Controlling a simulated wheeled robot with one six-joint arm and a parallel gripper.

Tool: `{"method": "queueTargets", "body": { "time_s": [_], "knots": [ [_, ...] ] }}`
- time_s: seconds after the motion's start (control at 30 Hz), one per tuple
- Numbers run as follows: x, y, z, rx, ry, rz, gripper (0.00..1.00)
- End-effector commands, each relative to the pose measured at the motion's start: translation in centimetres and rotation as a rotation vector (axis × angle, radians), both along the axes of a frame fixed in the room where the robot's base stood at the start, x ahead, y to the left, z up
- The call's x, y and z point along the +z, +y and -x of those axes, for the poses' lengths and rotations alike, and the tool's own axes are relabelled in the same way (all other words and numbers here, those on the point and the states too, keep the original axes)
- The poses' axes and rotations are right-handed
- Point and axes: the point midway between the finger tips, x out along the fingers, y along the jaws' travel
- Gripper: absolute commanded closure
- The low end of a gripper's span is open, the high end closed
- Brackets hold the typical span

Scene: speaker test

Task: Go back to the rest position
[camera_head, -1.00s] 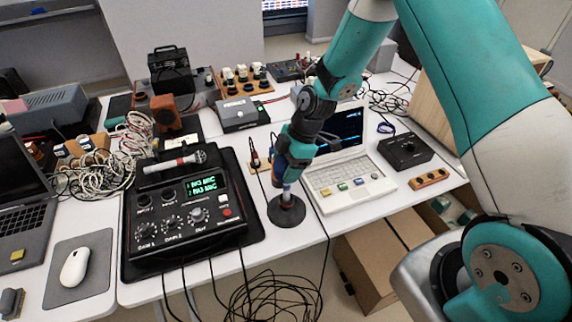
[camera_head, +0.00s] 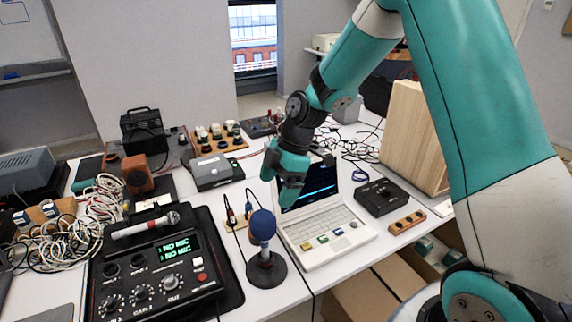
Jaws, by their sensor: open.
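My teal arm reaches from the right side over the table. My gripper (camera_head: 288,188) is at the arm's end, in front of the laptop screen; its fingers are small and hard to make out. No object shows in it. A blue ball-topped microphone (camera_head: 262,225) stands upright on a round black base (camera_head: 266,270), below and left of my gripper and apart from it.
A black mixer (camera_head: 150,273) with a green display and a silver microphone (camera_head: 146,225) lie at the left. A white laptop (camera_head: 325,232) is open behind the stand. A black box (camera_head: 381,197) and a tall wooden panel (camera_head: 410,135) stand at the right.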

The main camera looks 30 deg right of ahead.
Motion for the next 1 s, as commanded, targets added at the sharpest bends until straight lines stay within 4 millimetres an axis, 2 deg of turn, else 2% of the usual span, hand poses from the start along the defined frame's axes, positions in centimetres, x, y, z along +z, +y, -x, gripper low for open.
{"method": "queueTargets", "body": {
  "time_s": [0.1, 0.3, 0.57, 0.67, 0.77, 0.87, 1.0],
  "knots": [
    [2.5, -1.2, -0.1, -0.003, -0.005, 0.001, 0.07],
    [5.4, -2.3, 0.0, -0.002, -0.001, 0.0, 0.07],
    [6.4, -2.7, 0.0, 0.0, 0.001, 0.001, 0.07],
    [6.9, -2.1, 0.5, -0.018, 0.009, 0.002, 0.07],
    [8.5, 0.0, 2.7, -0.1, 0.041, 0.008, 0.07],
    [10.7, 3.2, 6.9, -0.251, 0.102, 0.016, 0.07],
    [12.8, 6.7, 14.4, -0.506, 0.203, 0.024, 0.07]
  ]
}}
